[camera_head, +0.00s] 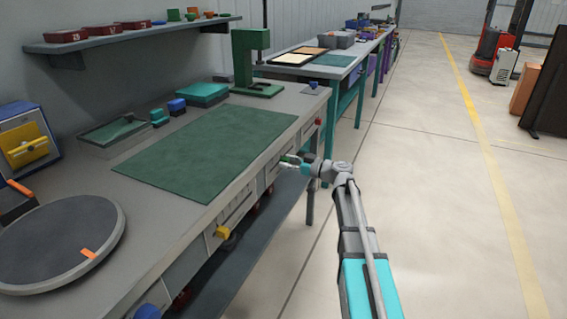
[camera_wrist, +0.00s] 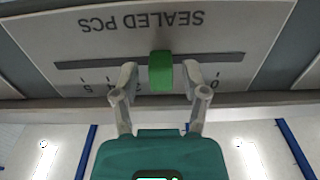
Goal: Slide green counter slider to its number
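The green counter slider (camera_wrist: 160,71) sits in a dark horizontal slot (camera_wrist: 220,57) on a grey panel (camera_wrist: 265,25). The panel reads "SEALED PCS", upside down in the wrist view. The scale shows 5 at left and 0 at right; the marks between are partly hidden by my fingers and the slider. My gripper (camera_wrist: 160,75) is open, one finger on each side of the slider with a small gap on both sides. In the head view my gripper (camera_head: 290,160) is at the bench's front edge; the slider cannot be made out clearly there.
The workbench carries a green mat (camera_head: 210,150), a dark turntable (camera_head: 55,240) and a green press (camera_head: 250,65). A yellow knob (camera_head: 222,232) and other controls stick out along the bench front. The floor (camera_head: 430,200) right of my arm is clear.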

